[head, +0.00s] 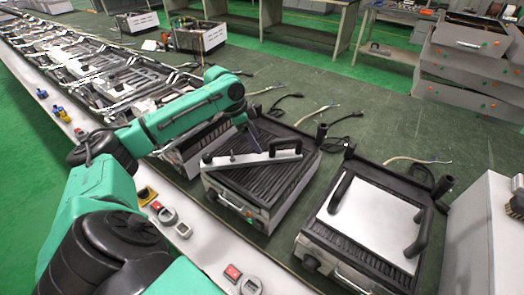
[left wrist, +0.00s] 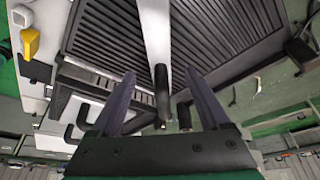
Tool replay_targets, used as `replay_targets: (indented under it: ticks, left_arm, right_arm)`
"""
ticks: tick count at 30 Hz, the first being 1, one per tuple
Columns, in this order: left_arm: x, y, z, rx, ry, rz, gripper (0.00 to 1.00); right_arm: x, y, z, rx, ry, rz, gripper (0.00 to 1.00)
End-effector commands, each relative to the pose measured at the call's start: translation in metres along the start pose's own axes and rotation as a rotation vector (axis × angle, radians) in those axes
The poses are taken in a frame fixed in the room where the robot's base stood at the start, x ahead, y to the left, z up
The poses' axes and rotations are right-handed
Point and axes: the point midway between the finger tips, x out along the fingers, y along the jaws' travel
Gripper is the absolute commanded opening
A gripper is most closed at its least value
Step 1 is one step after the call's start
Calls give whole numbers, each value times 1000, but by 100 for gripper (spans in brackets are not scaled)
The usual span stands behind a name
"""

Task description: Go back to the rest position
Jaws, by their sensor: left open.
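My left gripper (head: 254,136) hangs over the far edge of the middle grill unit (head: 262,192), with its arm reaching in from the left. In the left wrist view its two fingers (left wrist: 160,78) are spread apart. A black handle (left wrist: 161,95) shows between them in the picture, with no finger visibly closed on it. The handle belongs to a narrow-looking metal plate (head: 250,160) on the ribbed black grill surface. The plate also shows in the left wrist view (left wrist: 154,30). My right gripper is not in view.
A second grill unit (head: 368,222) with a flat light plate and black handles stands at right, beside a white box (head: 484,235). Several units line the green bench to the far left. Red and grey switches (head: 232,273) lie along the pale front ledge.

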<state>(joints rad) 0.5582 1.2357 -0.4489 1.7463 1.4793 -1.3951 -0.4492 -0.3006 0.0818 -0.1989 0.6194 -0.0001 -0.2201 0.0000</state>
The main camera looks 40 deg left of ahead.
Motion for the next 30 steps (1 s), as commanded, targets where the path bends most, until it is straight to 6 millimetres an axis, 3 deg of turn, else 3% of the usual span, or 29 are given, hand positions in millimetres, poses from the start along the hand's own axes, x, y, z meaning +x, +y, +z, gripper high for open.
replay_targets:
  ticks: [3,7,23,26,30]
  left_arm:
    - [-27,-1,0,0,2,-3,79]
    - [-42,0,0,1,1,0,79]
    - [-45,0,0,0,1,1,79]
    - [-53,0,-4,0,1,1,79]
    - [-84,0,-16,0,1,0,79]
  right_arm:
    - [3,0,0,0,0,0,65]
    - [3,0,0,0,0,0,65]
    - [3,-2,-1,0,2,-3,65]
    - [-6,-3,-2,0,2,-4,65]
    - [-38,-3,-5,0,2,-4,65]
